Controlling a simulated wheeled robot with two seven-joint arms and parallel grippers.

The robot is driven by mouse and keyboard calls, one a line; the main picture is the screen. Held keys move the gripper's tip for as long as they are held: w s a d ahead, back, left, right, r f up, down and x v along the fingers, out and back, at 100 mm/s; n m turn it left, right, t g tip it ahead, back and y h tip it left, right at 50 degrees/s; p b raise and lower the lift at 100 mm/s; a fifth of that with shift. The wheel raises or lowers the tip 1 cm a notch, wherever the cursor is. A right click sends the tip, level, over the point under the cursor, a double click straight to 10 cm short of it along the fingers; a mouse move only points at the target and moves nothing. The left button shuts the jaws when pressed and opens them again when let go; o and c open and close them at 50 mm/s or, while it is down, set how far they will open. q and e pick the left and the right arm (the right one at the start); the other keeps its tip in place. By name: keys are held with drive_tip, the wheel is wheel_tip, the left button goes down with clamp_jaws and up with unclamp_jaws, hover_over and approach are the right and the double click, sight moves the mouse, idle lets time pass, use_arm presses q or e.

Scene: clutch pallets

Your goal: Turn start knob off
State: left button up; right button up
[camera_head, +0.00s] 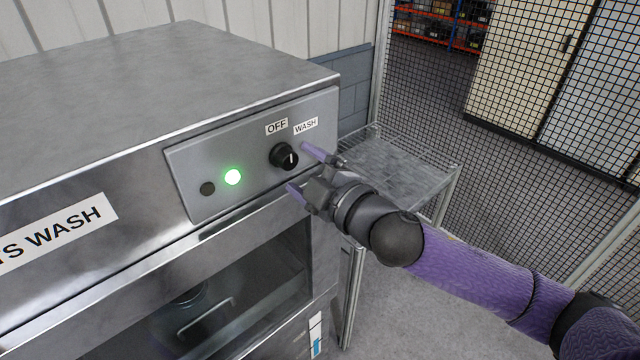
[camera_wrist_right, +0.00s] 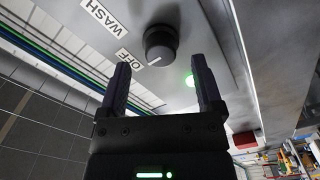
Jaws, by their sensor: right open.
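The start knob (camera_head: 284,156) is black with a white mark, on the grey control panel (camera_head: 192,155) of a steel washer. In the right wrist view the knob (camera_wrist_right: 161,45) lies just beyond and between the fingertips (camera_wrist_right: 160,67), with no clear contact. My left gripper is not in view.
A green lamp (camera_head: 233,177) glows left of the knob, with a dark button or lamp (camera_head: 208,189) beside it. Below is the washer's glass door (camera_head: 225,285). A metal shelf (camera_head: 395,170) and mesh fence (camera_head: 500,130) stand to the right.

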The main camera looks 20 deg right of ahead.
drive_tip(key=b+v, duration=0.2)
drive_tip(key=v, duration=0.4)
drive_tip(key=shift+s, duration=0.35)
drive_tip(key=w+d+f+m+g+h+b, duration=0.1)
drive_tip(key=w+d+f+m+h+b, duration=0.2)
drive_tip(key=f, duration=0.7)
drive_tip(key=d+f+m+g+h+b, duration=0.15)
drive_tip(key=d+f+b, duration=0.3)
drive_tip(key=f, duration=0.45)
drive_tip(key=s+d+f+m+g+h+b, duration=0.15)
drive_tip(key=f+b, duration=0.25)
drive_tip(key=f, duration=0.9)
drive_tip(key=s+d+f+m+g+h+b, duration=0.1)
drive_tip(key=s+d+f+m+g+b, duration=0.2)
drive_tip(key=f, duration=1)
drive_tip(key=s+f+m+g+b, duration=0.25)
drive_tip(key=s+f+b, duration=0.5)
drive_tip(key=f, duration=0.85)
drive_tip(key=s+a+f+m+g+b, duration=0.1)
drive_tip(key=s+a+f+g+b, duration=0.2)
drive_tip(key=s+f, duration=0.6)
drive_tip(key=s+a+f+m+g+b, duration=0.1)
drive_tip(key=s+a+f+g+b, duration=0.2)
drive_tip(key=s+a+f, duration=0.4)
drive_tip(key=s+f+g, duration=0.1)
drive_tip(key=s+f, duration=0.2)
drive_tip(key=s, duration=0.6)
drive_tip(key=shift+s+a+y, duration=0.25)
drive_tip(key=shift+s+y, duration=0.05)
